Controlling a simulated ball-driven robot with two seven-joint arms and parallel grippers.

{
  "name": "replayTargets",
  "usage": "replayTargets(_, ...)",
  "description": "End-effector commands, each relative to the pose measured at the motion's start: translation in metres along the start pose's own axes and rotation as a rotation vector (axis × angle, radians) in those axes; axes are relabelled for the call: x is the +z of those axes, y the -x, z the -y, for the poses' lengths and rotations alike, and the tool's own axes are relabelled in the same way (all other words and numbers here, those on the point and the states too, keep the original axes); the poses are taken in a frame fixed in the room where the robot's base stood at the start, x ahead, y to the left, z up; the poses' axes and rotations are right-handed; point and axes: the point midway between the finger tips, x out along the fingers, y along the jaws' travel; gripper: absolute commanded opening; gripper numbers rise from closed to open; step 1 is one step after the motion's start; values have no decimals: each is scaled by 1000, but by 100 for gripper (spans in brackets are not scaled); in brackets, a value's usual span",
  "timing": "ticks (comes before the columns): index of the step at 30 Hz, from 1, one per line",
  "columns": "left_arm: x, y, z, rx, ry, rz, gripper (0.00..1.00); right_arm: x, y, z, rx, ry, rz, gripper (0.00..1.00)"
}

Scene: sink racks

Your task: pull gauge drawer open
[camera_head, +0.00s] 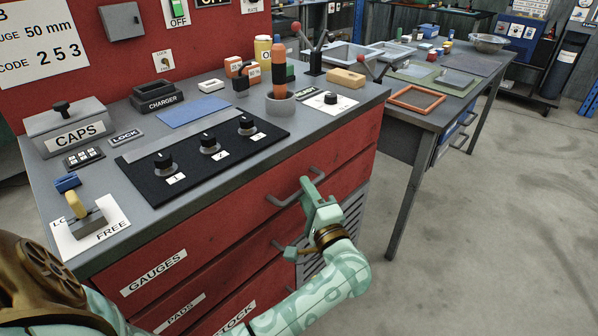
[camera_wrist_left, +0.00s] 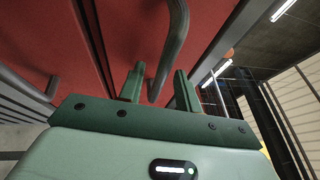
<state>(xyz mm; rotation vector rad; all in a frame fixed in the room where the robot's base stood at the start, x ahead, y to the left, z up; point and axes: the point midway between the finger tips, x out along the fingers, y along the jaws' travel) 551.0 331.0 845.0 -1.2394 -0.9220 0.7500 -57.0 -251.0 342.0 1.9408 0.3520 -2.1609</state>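The gauge drawer (camera_head: 222,235) is the top red drawer of the cabinet, with a white GAUGES label (camera_head: 153,272). Its front looks flush with the cabinet face. Its grey bar handle (camera_head: 285,199) sticks out to the right of the label. My left gripper (camera_head: 309,186) is at the right end of this handle. In the left wrist view, the two fingers of the gripper (camera_wrist_left: 160,84) stand apart, and the handle (camera_wrist_left: 176,40) reaches down into the gap between them. No clear grip shows. My right gripper is not in view.
A yellow-handled lever (camera_head: 75,205) sits on a LOCK/FREE plate on the cabinet top. Below are the PADS drawer (camera_head: 180,313) and another drawer, with a lower handle by my forearm. Open floor (camera_head: 470,230) lies to the right, beside a second table (camera_head: 412,120).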

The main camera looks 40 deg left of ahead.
Motion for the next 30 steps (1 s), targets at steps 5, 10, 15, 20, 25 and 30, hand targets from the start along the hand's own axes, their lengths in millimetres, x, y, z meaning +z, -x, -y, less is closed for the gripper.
replayTargets(5, 4, -4, 1, 0, 0, -2, 34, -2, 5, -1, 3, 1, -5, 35)
replayTargets(10, 4, -4, 0, 1, -1, -2, 34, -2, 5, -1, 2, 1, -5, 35)
replayTargets(15, 4, -4, 0, 1, -1, -2, 14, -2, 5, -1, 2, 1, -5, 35)
replayTargets(20, 4, -4, 0, 1, -1, -2, 0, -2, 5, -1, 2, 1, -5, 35)
replayTargets(25, 3, -2, -1, 2, -1, -2, 0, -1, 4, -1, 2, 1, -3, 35)
replayTargets(30, -2, 10, -2, 5, 0, -3, 0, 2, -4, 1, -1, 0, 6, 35)
